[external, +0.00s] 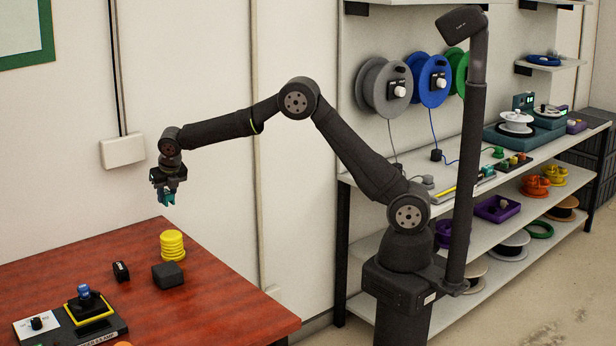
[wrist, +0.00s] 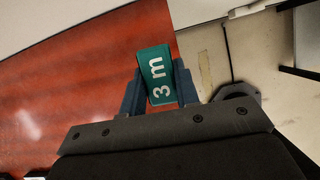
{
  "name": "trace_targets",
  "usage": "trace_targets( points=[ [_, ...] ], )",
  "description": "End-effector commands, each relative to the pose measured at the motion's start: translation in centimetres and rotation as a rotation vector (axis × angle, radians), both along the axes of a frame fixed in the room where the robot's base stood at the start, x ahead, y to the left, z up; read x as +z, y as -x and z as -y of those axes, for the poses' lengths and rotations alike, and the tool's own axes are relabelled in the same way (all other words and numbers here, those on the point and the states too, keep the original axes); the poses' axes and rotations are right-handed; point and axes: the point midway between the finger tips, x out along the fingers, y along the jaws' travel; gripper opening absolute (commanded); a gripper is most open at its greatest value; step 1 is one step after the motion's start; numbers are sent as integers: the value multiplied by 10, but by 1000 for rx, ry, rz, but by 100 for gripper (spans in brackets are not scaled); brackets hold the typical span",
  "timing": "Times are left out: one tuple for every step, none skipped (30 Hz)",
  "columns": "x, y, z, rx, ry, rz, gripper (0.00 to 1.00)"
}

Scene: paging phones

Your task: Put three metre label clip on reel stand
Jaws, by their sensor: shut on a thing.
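The three metre label clip (wrist: 160,74) is a green piece marked "3 m" in white. My gripper (external: 166,194) is shut on it, and the clip stands upright between the two fingers in the wrist view. In the external view the clip (external: 167,198) shows as a small teal shape under my gripper, high above the red table. A black stand (external: 98,332) with a yellow-edged square and a blue-topped post sits at the table's front left; its printed label is hard to read. I cannot tell for certain whether it is the reel stand.
On the red table (external: 215,290) are a yellow coil stack (external: 172,245), a dark block (external: 168,275), a small black piece (external: 121,271) and a white card (external: 37,325). A shelf unit with reels (external: 383,87) stands at the right. The table's right side is clear.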

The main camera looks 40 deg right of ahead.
Motion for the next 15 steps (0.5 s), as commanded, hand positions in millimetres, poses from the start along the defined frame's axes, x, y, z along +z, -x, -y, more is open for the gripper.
trace_targets(
  points=[
    [-8,3,-12,5,2,-2,7],
    [-12,4,-19,6,2,-2,7],
    [-18,5,-28,3,2,-2,7],
    [-22,7,-35,4,3,-2,7],
    [-27,8,-42,5,2,-2,7],
    [-32,9,-51,4,1,-1,7],
    [-36,10,-58,4,1,-1,7],
    [-40,12,-65,5,1,-1,7],
    [-46,13,-73,4,1,-1,7],
    [-49,14,-79,2,1,-1,7],
    [-53,15,-84,3,1,-1,7],
    [-56,16,-92,3,1,-1,7],
    [-60,17,-95,2,2,-1,7],
    [-67,16,-92,0,3,-2,7],
    [-72,16,-91,-1,2,-1,7]
  ],
)
